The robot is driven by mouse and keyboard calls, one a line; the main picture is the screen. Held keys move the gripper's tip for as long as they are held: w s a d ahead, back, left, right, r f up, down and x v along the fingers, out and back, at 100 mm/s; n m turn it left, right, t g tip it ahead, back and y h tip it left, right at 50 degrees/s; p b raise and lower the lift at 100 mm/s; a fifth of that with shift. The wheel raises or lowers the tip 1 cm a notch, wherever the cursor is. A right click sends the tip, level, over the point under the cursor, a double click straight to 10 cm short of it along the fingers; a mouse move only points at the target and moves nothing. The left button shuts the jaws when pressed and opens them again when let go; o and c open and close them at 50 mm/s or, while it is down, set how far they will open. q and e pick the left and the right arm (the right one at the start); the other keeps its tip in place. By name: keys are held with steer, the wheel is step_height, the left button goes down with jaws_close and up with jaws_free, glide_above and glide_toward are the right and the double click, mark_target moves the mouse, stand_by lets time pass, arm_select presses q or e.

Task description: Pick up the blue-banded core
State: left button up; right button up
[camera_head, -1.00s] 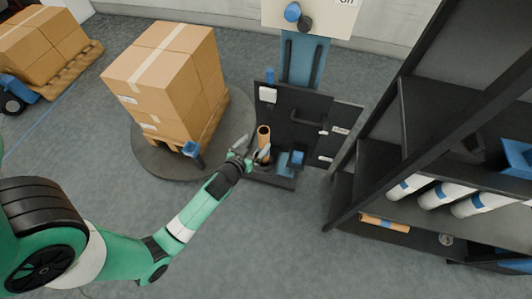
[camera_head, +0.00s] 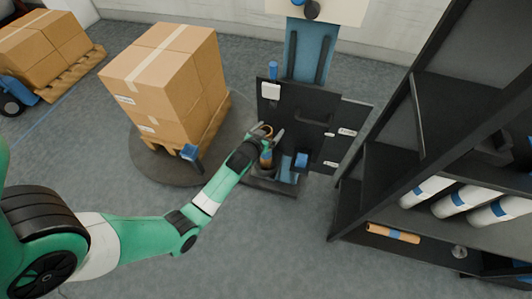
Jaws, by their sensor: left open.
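A brown cardboard core (camera_head: 266,158) stands upright on the low base of the dark machine. My left gripper (camera_head: 270,133) is open at its upper end, with a finger on either side of the core in this view; I cannot tell whether they touch it. The gripper and wrist hide part of the core. A second brown core (camera_head: 378,231) with a blue band lies on its side on the lower shelf at the right. My right gripper is not in view.
The dark machine panel (camera_head: 296,112) stands just behind the core. Boxes on a pallet (camera_head: 165,85) stand on a round turntable to the left. A black rack (camera_head: 360,200) with white rolls (camera_head: 425,192) fills the right. The floor in front is clear.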

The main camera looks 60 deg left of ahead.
arm_select(q)
steer(key=shift+s+d, duration=0.1)
steer(key=shift+c, duration=0.4)
jaws_close()
steer(key=shift+r, duration=0.1)
